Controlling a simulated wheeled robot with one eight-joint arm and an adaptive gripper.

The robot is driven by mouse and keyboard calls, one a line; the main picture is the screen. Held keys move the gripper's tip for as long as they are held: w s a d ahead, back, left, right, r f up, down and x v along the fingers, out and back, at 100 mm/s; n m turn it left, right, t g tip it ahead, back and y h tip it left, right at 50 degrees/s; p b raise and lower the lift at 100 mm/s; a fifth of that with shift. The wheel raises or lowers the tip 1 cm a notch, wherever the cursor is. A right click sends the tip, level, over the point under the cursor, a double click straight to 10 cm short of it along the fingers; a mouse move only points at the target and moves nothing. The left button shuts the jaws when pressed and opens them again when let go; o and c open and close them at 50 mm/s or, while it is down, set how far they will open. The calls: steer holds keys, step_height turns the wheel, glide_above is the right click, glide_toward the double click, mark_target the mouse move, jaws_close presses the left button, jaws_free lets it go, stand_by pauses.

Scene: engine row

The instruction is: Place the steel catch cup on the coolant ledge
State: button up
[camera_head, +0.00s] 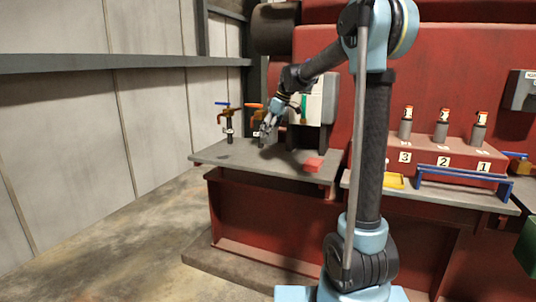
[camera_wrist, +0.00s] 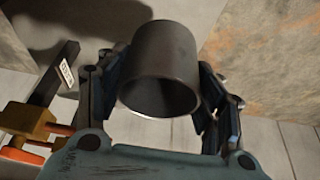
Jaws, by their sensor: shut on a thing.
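The steel catch cup (camera_wrist: 162,70) is a dark grey open cylinder in the middle of the wrist view. My gripper (camera_wrist: 160,88) is shut on it, with one finger on each side. In the head view my gripper (camera_head: 267,132) hangs over the left part of a grey-topped ledge (camera_head: 290,173), beside the taps. The cup is too small there to make out clearly, and I cannot tell whether it touches the top. No readable label shows which surface is the coolant ledge.
A blue-handled tap (camera_head: 229,122) stands left of my gripper, and an orange-handled tap (camera_head: 255,118) is close beside it.

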mark_target(269, 142)
step_height(269, 142, down, 6)
steer(key=shift+w+r, duration=0.15)
steer(key=shift+r, duration=0.1)
steer(key=shift+f, duration=2.15)
steer(key=o, duration=1.1)
